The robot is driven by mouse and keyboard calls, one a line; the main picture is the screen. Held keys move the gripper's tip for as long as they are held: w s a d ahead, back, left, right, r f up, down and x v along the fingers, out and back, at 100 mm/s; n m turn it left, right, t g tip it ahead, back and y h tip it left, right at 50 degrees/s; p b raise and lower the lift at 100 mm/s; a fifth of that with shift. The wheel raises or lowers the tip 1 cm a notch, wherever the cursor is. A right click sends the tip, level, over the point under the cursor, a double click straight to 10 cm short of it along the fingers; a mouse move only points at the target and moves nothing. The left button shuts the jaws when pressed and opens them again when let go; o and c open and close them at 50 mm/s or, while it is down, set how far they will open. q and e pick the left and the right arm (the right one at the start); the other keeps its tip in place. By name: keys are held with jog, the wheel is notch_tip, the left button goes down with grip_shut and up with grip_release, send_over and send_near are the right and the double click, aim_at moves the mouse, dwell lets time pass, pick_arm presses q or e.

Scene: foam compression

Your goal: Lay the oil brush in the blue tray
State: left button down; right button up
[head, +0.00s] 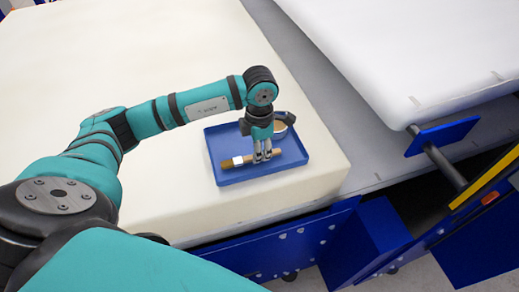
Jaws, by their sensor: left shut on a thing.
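The blue tray (293,155) lies on the cream foam block near its front right corner. The oil brush (237,161) has a wooden handle and a pale band, and is seen over the tray with its left end near the tray's left side. My left gripper (262,158) points down over the tray and is shut on the brush's handle. I cannot tell whether the brush touches the tray floor. My right gripper is not in view.
A round tan-and-metal item (281,123) sits at the tray's back right, partly hidden by my gripper. The foam block (60,60) is clear around the tray. A grey surface (345,130) and a white slab (400,50) lie to the right, with blue machine parts in front.

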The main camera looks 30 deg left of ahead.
pick_arm(q)
jog(key=shift+f+b, duration=0.5)
jog(key=c, duration=1.1)
grip_release()
jog(key=shift+c, duration=0.2)
jog(key=shift+r, duration=0.1)
notch_tip(320, 180, up, 12)
